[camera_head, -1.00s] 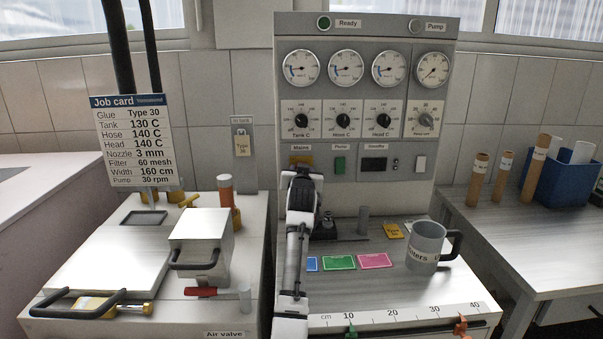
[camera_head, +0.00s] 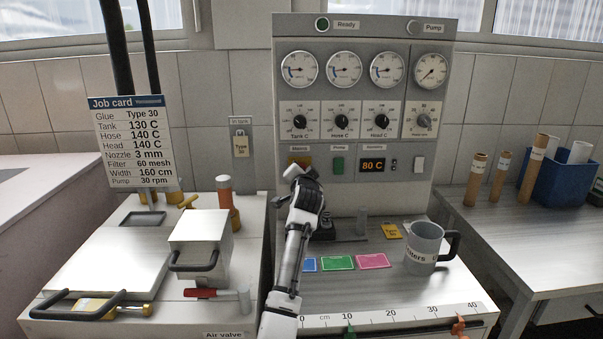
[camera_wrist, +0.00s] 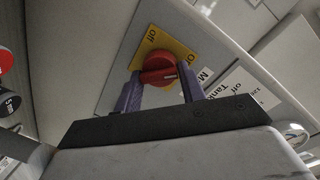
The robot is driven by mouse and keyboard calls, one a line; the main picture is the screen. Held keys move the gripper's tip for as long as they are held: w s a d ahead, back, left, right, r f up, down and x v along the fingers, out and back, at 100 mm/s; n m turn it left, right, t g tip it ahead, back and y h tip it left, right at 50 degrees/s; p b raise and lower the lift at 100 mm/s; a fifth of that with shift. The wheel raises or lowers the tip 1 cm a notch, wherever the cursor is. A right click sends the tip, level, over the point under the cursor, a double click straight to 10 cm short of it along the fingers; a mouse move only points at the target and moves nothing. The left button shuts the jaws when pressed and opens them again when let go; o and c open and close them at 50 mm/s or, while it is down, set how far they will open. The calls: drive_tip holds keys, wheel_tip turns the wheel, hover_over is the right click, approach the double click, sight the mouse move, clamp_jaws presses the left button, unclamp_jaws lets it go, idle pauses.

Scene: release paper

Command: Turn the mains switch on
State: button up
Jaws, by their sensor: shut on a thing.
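The mains switch is a red knob (camera_wrist: 157,68) on a yellow plate with an "off" label and a second, partly cut label, in the wrist view. The knob's white mark points to the right, towards the second label's side. My gripper (camera_wrist: 160,88) has one purple finger on each side of the knob and is shut on it. In the head view my gripper (camera_head: 301,176) is at the panel under the "Mains" label, hiding most of the yellow plate (camera_head: 300,160). The standby display (camera_head: 373,165) is lit and reads 80 C.
A green switch (camera_head: 338,166) and a white rocker (camera_head: 419,164) sit to the right on the panel. The glue tank unit (camera_head: 110,262) stands at left.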

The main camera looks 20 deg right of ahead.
drive_tip(key=shift+a+r, duration=0.1)
idle(0.4)
drive_tip(key=o, duration=0.9)
drive_tip(key=shift+o, duration=0.2)
drive_tip(key=shift+s, duration=0.1)
drive_tip(key=b+v, duration=0.4)
drive_tip(key=v, duration=0.9)
drive_tip(key=shift+s, duration=0.25)
drive_tip(key=shift+a, duration=0.1)
